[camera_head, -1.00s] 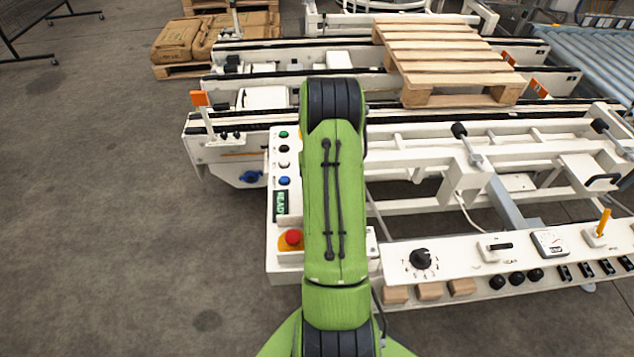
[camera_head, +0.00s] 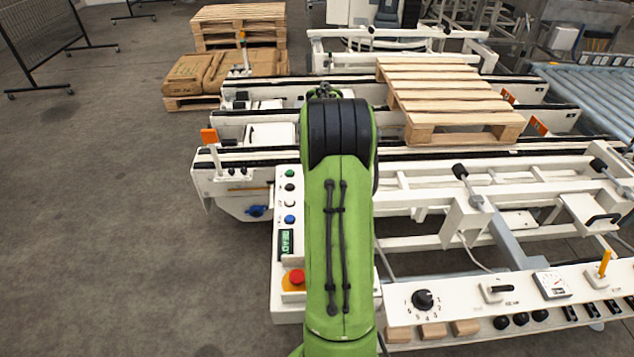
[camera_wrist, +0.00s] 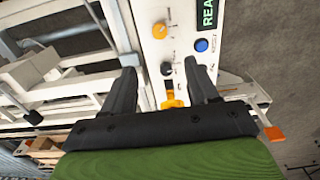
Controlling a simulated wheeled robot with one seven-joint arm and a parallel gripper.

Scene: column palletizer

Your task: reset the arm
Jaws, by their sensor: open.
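My green arm stands upright in the middle of the head view, in front of the white palletizer machine (camera_head: 430,200). In that view the arm hides my gripper. In the wrist view my gripper (camera_wrist: 160,80) shows with its two dark fingers apart and nothing between them. I cannot tell exactly how far the fingertips are from the panel.
A wooden pallet (camera_head: 450,97) lies on the conveyor. A red emergency button (camera_head: 297,277) and a control panel with a black dial (camera_head: 423,300) stand close to my arm. Brown sacks (camera_head: 215,72) and stacked pallets (camera_head: 238,17) are at the back left. Grey floor (camera_head: 100,220) is open at left.

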